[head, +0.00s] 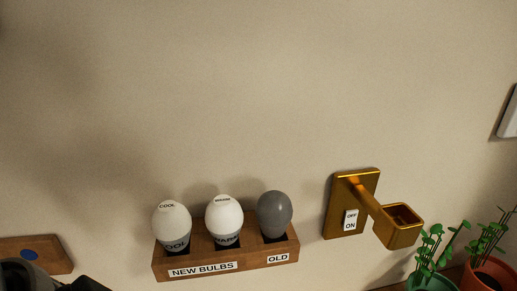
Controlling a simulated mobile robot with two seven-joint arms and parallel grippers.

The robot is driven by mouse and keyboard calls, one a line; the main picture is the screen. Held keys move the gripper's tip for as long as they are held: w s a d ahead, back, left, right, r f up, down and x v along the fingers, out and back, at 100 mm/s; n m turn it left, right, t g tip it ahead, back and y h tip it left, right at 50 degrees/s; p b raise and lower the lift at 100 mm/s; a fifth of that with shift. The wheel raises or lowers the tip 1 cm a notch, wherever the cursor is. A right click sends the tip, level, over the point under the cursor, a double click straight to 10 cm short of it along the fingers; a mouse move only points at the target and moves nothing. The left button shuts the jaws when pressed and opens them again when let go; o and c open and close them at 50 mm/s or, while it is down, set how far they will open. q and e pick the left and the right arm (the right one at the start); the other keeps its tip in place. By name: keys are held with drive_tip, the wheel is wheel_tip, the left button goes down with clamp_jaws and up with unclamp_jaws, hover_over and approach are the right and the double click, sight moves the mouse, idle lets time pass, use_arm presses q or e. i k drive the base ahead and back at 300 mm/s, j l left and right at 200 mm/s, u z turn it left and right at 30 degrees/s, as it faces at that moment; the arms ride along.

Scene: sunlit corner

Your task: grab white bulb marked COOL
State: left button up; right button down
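The white bulb marked COOL (172,223) stands upright in the left slot of a wooden wall rack (217,263). It has a round white top and a grey lower band, both reading COOL. The rack front carries the labels NEW BULBS and OLD. A similar white bulb (224,215) in the middle slot has a grey band that seems to read WARM. A dark grey bulb (274,213) sits in the right slot, above the OLD label. Dark parts that look like my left arm show at the bottom left corner, away from the bulbs. No gripper fingers show.
A brass wall lamp (352,205) with an OFF/ON label and an empty square cup (401,225) is right of the rack. Potted plants in green (433,281) and orange (490,275) pots stand lower right. A wooden piece with a blue dot (45,247) is lower left. The wall above is bare.

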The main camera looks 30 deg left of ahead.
sight(172, 223)
drive_tip(key=j+u, duration=0.15)
drive_tip(key=u, duration=0.3)
drive_tip(key=j+u, duration=0.2)
drive_tip(key=u, duration=0.25)
